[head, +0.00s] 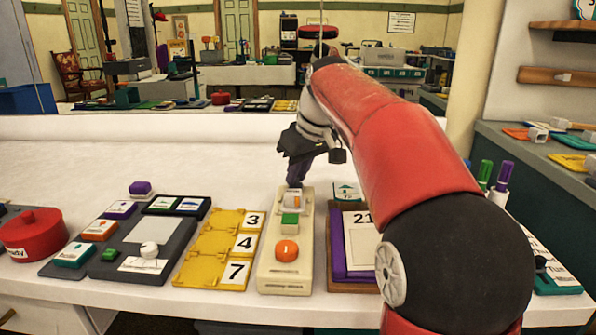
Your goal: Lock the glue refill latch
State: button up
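A cream, long device (286,265) lies on the white table in the middle.
Left of the device are a yellow number rack (215,244), a dark grey board (185,232) and a red pot (32,235). A purple-framed calendar (350,262) stands close on the right, partly behind my arm.

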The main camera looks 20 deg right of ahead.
grip_shut()
jog(key=shift+s+a+b, duration=0.3)
jog(key=shift+s, duration=0.65)
jog(key=o, duration=0.8)
grip_release()
jog(key=p+v, duration=0.1)
jog(key=v, duration=0.6)
jog(key=shift+s+r, duration=0.2)
jog(key=shift+r, duration=0.15)
